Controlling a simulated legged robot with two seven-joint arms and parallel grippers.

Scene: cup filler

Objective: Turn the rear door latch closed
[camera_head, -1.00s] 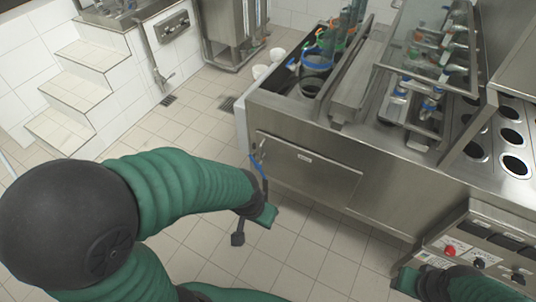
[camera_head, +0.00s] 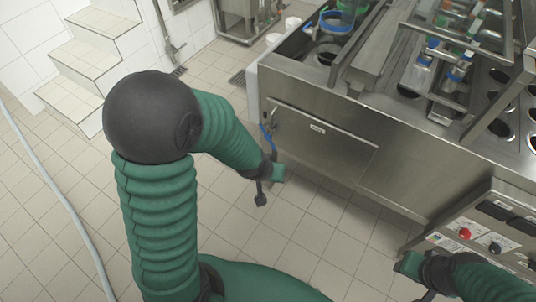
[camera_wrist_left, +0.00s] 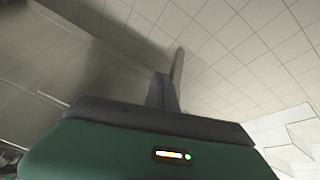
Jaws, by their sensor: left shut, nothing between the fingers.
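The rear door (camera_head: 322,148) is a flat steel panel on the side of the steel machine and looks closed. Its latch (camera_head: 267,131), with a blue handle, is at the door's upper left edge; the handle hangs down at a slant. My left gripper (camera_head: 261,198) is shut and empty, below the latch and in front of the door's lower left. It looks apart from the latch. In the left wrist view its dark fingers (camera_wrist_left: 176,68) stand together over floor tiles, and no latch can be made out. My right gripper (camera_head: 412,266) is at the lower right, its fingers mostly hidden.
The control panel (camera_head: 486,238) with red and black knobs is close to my right gripper. The machine top (camera_head: 352,106) holds bottles and racks. White tiled steps (camera_head: 88,45) stand at the back left. Tiled floor (camera_head: 315,232) lies open before the door.

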